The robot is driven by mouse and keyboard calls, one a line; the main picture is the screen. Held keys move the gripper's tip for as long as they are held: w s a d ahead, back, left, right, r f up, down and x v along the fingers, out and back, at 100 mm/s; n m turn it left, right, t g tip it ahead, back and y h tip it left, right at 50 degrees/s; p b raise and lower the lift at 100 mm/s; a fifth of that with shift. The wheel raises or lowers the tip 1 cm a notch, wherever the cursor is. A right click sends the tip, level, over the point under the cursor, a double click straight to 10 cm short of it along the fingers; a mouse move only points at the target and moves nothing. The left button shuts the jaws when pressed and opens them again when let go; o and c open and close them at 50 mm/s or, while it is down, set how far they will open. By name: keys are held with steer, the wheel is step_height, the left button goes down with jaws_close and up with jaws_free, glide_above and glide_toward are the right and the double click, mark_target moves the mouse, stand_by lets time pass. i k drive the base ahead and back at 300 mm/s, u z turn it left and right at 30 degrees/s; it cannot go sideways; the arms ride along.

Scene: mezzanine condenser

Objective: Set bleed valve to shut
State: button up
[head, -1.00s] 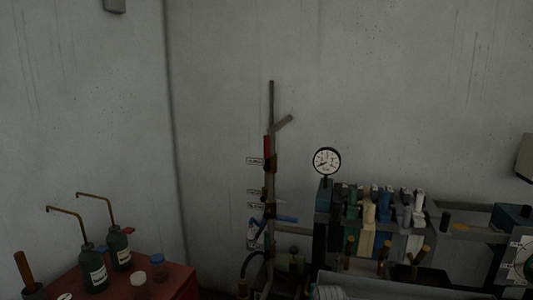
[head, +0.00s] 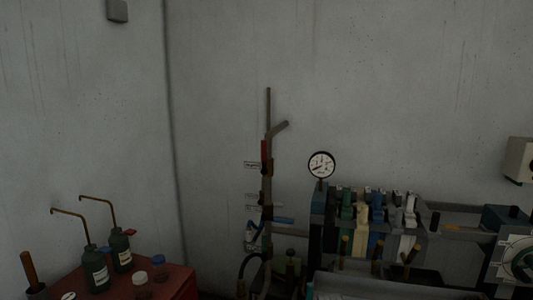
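A vertical pipe stand (head: 267,185) stands against the wall in the middle of the head view. Small white labels (head: 252,165) sit along its left side, too small and dark to read. A red lever (head: 264,150) lies upright along the pipe near the top label. A blue lever (head: 283,220) sticks out to the right, roughly level, lower on the pipe. I cannot tell which handle is the bleed valve. My gripper is not in view.
A round gauge (head: 321,164) stands above a row of coloured valve blocks (head: 362,212) on the right. Dark green oil bottles (head: 121,250) with bent spouts stand on a red cabinet (head: 180,284) at lower left. A grey wall (head: 380,80) closes the back.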

mark_target(264, 155)
steer(key=k, duration=1.15)
steer(key=u, duration=0.45)
steer(key=i, duration=2.15)
steer(key=z, duration=0.45)
